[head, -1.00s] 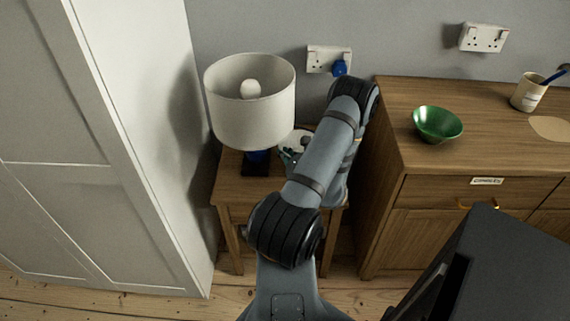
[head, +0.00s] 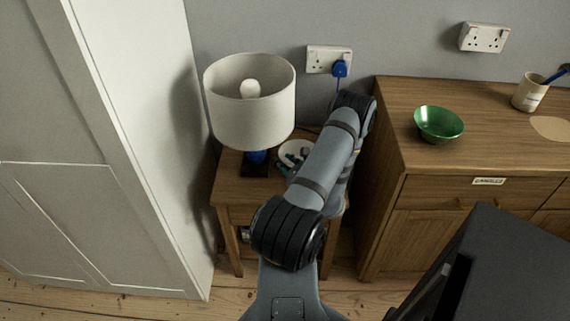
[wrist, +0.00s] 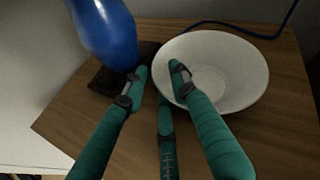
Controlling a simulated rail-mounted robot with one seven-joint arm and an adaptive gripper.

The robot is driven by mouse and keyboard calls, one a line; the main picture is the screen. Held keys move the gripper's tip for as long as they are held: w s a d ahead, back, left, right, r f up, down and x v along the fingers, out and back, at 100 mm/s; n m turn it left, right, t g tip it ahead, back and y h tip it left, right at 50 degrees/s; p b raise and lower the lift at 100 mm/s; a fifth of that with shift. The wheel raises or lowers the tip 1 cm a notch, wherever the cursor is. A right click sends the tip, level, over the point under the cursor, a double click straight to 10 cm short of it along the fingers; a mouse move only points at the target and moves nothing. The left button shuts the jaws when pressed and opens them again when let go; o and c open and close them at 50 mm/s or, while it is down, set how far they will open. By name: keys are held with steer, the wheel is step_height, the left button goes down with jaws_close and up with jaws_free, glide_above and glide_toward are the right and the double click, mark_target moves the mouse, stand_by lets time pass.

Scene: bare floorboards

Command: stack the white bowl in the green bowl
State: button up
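The white bowl (wrist: 225,62) stands upright on the small wooden bedside table; it shows partly behind my arm in the head view (head: 291,150). My gripper (wrist: 160,77), with teal fingers, is open and empty at the bowl's near-left rim. In the wrist view one finger lies left of the rim and another overlaps the bowl; I cannot tell if they touch it. In the head view the gripper (head: 288,168) is mostly hidden by my arm. The green bowl (head: 438,123) stands empty on the wooden sideboard to the right.
A lamp with a white shade (head: 250,110) and blue base (wrist: 103,35) stands close left of the white bowl. A blue plug (head: 340,69) and cord are behind. The sideboard (head: 395,100) also holds a cup (head: 528,95). A white wardrobe (head: 150,130) stands left.

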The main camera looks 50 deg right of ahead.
steer(key=shift+r, duration=0.1)
steer(key=p+v, duration=0.3)
steer(key=v, duration=0.7)
steer(key=shift+s+r, duration=0.25)
steer(key=shift+r, duration=0.05)
steer(key=shift+o, duration=0.2)
steer(key=shift+s+a+r+p, duration=0.1)
steer(key=shift+s+a+p, duration=0.2)
steer(key=shift+s+a, duration=0.25)
steer(key=shift+d, duration=0.1)
